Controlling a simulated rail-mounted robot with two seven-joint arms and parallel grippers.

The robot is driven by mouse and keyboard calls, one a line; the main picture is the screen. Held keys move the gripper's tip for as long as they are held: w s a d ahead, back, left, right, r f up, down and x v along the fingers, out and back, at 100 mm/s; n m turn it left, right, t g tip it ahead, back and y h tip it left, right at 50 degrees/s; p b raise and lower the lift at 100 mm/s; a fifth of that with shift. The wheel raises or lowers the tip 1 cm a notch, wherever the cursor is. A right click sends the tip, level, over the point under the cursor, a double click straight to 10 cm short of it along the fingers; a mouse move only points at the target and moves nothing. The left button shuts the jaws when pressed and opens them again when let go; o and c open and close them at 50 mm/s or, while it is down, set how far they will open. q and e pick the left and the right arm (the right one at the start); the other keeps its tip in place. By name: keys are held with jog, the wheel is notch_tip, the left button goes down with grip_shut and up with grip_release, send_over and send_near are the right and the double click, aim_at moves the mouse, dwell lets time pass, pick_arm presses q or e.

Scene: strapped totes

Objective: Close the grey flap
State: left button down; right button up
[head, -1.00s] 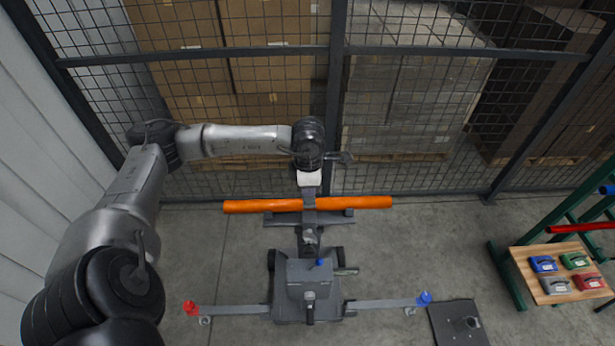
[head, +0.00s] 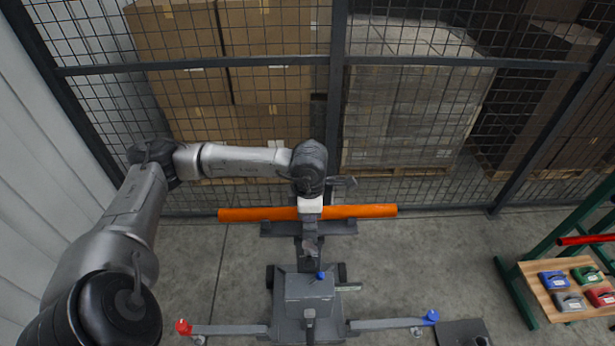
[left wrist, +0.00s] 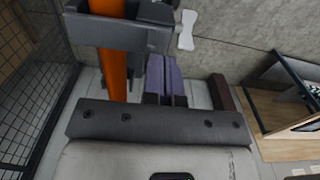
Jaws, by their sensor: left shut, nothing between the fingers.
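A small grey item (head: 569,302) with a handle lies on the wooden board at the right of the head view, among blue, green and red ones. It is the grey thing that could bear the flap; whether its flap is open is too small to tell. My left gripper (head: 310,212) points down over the orange bar (head: 258,214), far to the left of the board. In the left wrist view its dark purplish fingers (left wrist: 165,68) are together and empty, beside the orange bar. My right gripper is not in view.
The wooden board (head: 543,288) sits on a green frame (head: 514,292). A wire mesh fence (head: 420,68) stands behind, with stacked boxes beyond. A grey stand (head: 308,290) with side arms is below the bar. Bare floor (head: 430,265) lies between stand and board.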

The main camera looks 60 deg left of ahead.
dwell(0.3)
pick_arm(q)
notch_tip(320, 180, up, 4)
jog(key=shift+r+p, duration=0.2)
jog(key=shift+p, duration=1)
jog(key=s+d+r+b, duration=0.1)
jog(key=d+r, duration=0.2)
jog(key=r, duration=0.6)
jog(key=shift+s+d, duration=0.15)
jog(key=shift+s, duration=0.15)
